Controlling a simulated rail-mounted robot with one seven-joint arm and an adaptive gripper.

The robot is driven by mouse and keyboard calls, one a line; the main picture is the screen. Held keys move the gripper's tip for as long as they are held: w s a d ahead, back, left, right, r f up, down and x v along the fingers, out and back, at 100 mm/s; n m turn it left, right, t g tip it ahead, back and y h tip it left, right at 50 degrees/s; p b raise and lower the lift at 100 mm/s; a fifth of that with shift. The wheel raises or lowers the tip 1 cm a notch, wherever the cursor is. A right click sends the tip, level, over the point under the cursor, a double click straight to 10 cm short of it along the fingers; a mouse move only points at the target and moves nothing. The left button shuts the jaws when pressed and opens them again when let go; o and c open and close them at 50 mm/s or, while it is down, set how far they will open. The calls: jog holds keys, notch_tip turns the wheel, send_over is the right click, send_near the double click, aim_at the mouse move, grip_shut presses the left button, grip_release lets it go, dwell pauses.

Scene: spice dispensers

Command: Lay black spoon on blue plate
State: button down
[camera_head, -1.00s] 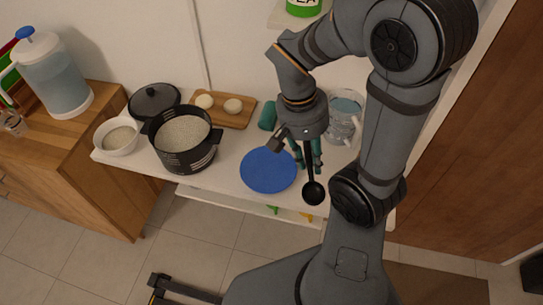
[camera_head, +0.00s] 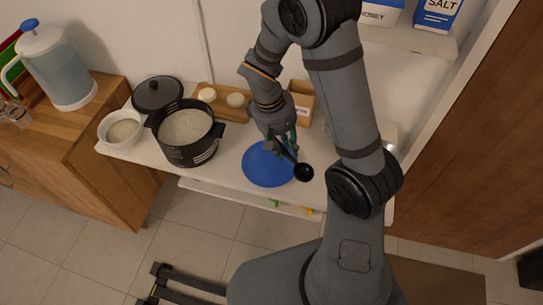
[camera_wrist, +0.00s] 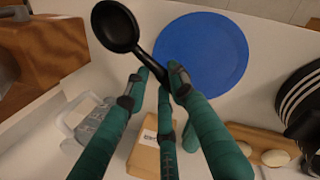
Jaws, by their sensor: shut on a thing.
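The black spoon (camera_head: 303,172) is a ladle-like spoon with a round bowl. My gripper (camera_head: 290,152) is shut on its handle, and the bowl sticks out toward the lower right in the head view. The blue plate (camera_head: 262,168) lies flat on the white counter, and my gripper is over its right part. In the wrist view the spoon (camera_wrist: 117,26) points to the upper left, its bowl left of the plate (camera_wrist: 205,52). The green fingers of my gripper (camera_wrist: 160,75) close around the handle. The handle's end is hidden between the fingers. The height above the plate is hard to tell.
A black pot (camera_head: 186,138), its lid (camera_head: 157,93) and a white bowl (camera_head: 121,130) stand left of the plate. A wooden board (camera_head: 220,112) with two pale round items and a tan box (camera_head: 302,102) are behind. The counter's front edge lies just below the plate.

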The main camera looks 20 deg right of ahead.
aim_at(273, 165)
jog(key=w+a+f, duration=0.2)
jog(key=a, duration=0.1)
jog(key=shift+w+a+f+p, duration=0.1)
jog(key=shift+a+f+p, duration=0.15)
jog(key=shift+p, duration=0.1)
jog(key=x, duration=0.3)
jog(key=shift+a+f+p, duration=0.2)
jog(key=shift+f+p, duration=0.15)
jog(key=shift+f, duration=0.1)
jog(key=shift+s+f+b, duration=0.5)
jog(key=shift+f+b, duration=0.2)
jog(key=shift+b, duration=0.25)
jog(key=shift+s, duration=0.1)
jog(key=c, duration=1.8)
grip_release()
jog(key=shift+c, duration=0.2)
jog(key=shift+o, duration=0.5)
jog(key=shift+w+f, duration=0.25)
jog(key=shift+w, duration=0.2)
jog(key=shift+r, duration=0.2)
